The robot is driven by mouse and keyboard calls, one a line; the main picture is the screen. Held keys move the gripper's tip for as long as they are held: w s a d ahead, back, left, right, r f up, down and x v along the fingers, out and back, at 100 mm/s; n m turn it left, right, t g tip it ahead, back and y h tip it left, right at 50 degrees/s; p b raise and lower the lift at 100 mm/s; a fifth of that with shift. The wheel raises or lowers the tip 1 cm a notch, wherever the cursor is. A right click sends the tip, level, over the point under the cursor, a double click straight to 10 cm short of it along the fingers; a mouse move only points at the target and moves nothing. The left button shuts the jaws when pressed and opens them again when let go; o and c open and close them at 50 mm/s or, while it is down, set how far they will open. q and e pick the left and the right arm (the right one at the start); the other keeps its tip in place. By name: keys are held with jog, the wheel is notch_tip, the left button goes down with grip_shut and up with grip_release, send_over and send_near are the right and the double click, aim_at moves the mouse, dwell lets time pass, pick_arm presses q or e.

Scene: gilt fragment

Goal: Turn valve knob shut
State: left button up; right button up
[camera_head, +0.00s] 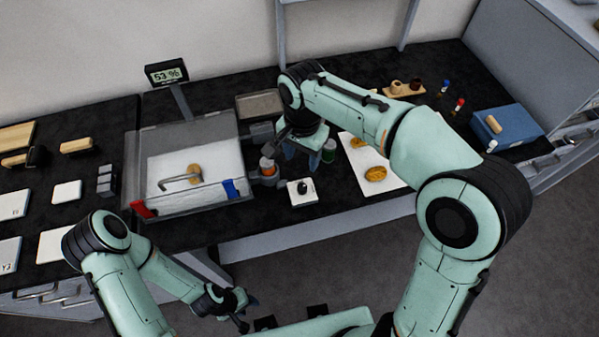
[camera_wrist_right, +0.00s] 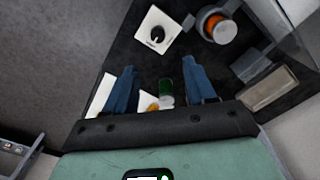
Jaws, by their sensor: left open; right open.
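A black knob (camera_head: 302,187) sits on a white square base (camera_head: 293,200) near the front of the dark bench. It also shows in the right wrist view as a round knob (camera_wrist_right: 157,34) with a pointer mark. My right gripper (camera_head: 302,157) is open and hangs behind the knob in the head view. In the right wrist view its blue fingers (camera_wrist_right: 160,72) are apart, with the knob beyond their tips and nothing gripped. My left gripper (camera_head: 247,312) is low in front of the bench, away from the knob, and looks empty.
A grey fitting with an orange part (camera_head: 267,166) stands left of the knob, beside a clear box (camera_head: 140,165). A white board (camera_head: 400,177) with golden pieces (camera_head: 375,174) lies to the right. A display (camera_head: 167,72) reads 53 %.

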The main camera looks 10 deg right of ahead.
aim_at(302, 186)
jog(key=f, duration=0.7)
jog(key=f+b, duration=0.1)
jog(key=f, duration=0.3)
jog(key=shift+s+f, duration=0.15)
jog(key=shift+s, duration=0.15)
pick_arm(q)
jog(key=shift+s+f, duration=0.85)
jog(key=shift+f, duration=0.05)
pick_arm(e)
jog(key=shift+f, duration=0.65)
grip_shut()
